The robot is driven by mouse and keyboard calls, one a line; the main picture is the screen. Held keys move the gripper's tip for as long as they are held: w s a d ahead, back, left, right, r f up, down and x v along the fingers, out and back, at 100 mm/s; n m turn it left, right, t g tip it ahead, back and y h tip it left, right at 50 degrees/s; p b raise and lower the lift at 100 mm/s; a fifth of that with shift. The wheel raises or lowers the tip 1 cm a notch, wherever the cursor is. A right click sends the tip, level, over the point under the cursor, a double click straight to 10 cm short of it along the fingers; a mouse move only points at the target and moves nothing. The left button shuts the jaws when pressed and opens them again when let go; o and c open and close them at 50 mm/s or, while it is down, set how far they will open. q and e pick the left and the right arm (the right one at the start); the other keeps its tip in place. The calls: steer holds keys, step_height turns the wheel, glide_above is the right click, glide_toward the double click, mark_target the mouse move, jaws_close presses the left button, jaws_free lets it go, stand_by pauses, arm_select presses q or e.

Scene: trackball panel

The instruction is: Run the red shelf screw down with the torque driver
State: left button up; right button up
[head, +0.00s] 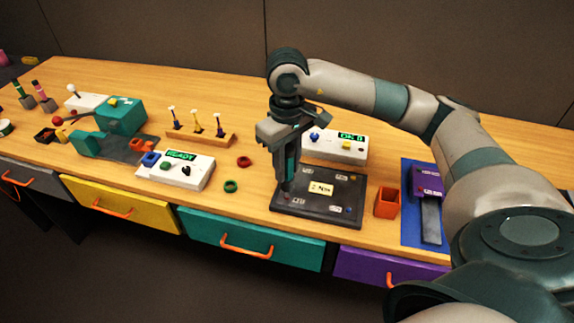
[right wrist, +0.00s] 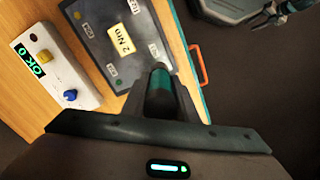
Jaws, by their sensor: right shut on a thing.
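My right gripper (head: 286,134) is shut on the torque driver (head: 291,165), a dark tool with a teal band, held upright over the left part of a dark panel (head: 320,207). The driver (right wrist: 160,92) also shows in the right wrist view, end-on between the jaws. The panel (right wrist: 99,48) carries a cream "2 Nm" label (head: 321,188) and small labels near its corners. The driver's tip is low over the panel; I cannot tell whether it touches a screw. I cannot clearly make out the red screw.
A white box reading "OK 0" (head: 348,151) stands behind the panel. An orange cup (head: 387,202) and a blue mat (head: 411,232) lie to its right. Red (head: 244,162) and green (head: 231,186) rings and a "READY" box (head: 203,177) are to its left.

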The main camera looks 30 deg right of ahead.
mark_target(287, 146)
steer(key=shift+b, duration=0.55)
stand_by(0.8)
steer(key=shift+f+b, duration=0.3)
steer(key=shift+b, duration=0.05)
stand_by(1.3)
steer(key=shift+s+d+f+b, duration=0.1)
steer(key=shift+s+b, duration=0.1)
steer(key=shift+b, duration=0.2)
stand_by(1.2)
steer(key=shift+w+r+p, duration=0.15)
steer(key=shift+r+p, duration=0.15)
steer(key=shift+r, duration=0.9)
steer(key=shift+w+r+p, duration=0.1)
steer(key=shift+r+p, duration=0.2)
steer(key=shift+r, duration=1.6)
